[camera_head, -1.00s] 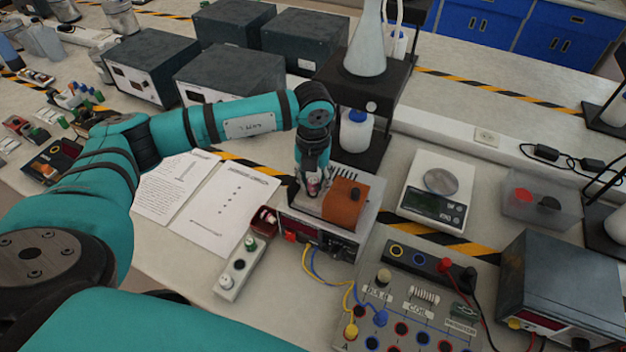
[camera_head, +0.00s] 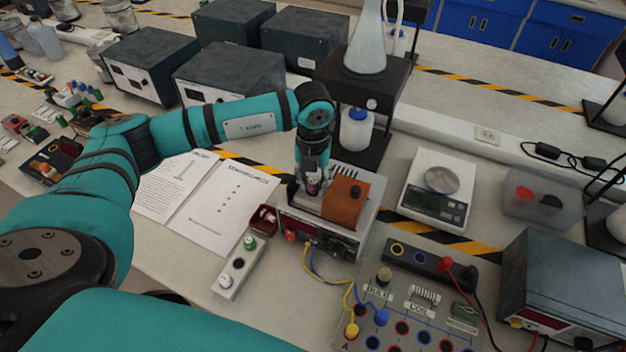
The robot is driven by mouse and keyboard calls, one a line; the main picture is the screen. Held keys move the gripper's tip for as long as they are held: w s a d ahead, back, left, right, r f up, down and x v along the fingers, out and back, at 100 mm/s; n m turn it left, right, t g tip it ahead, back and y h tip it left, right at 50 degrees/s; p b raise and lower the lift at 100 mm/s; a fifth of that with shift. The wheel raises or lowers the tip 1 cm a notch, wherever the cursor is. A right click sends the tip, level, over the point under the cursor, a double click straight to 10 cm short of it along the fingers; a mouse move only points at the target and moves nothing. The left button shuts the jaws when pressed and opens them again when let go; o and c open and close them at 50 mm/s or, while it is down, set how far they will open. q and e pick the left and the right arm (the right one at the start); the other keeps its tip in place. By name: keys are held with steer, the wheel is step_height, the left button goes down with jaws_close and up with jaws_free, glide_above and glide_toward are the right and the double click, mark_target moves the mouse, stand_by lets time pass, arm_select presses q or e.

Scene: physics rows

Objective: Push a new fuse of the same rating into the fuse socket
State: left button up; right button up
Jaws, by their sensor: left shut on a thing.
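My left gripper (camera_head: 313,186) points down over the top of a grey bench instrument (camera_head: 325,238), close beside an orange-brown block (camera_head: 346,203) with a black knob. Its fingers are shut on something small. The held thing is mostly hidden and too small to identify. No fuse or fuse socket shows clearly. A small dark red tray (camera_head: 264,220) lies left of the instrument, with small contents that I cannot make out. My right gripper is not in view.
A white strip (camera_head: 239,267) with green and white knobs lies at front left. Blue and yellow leads run from the instrument to a circuit board (camera_head: 408,310). A scale (camera_head: 437,190) stands to the right, papers (camera_head: 218,207) to the left, and a stand with a flask (camera_head: 366,50) behind.

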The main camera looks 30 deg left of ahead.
arm_select(q)
steer(key=shift+f, duration=0.35)
steer(key=o, duration=1.1)
steer(key=shift+c, duration=0.8)
steer(key=shift+o, duration=0.6)
steer(key=shift+r, duration=0.15)
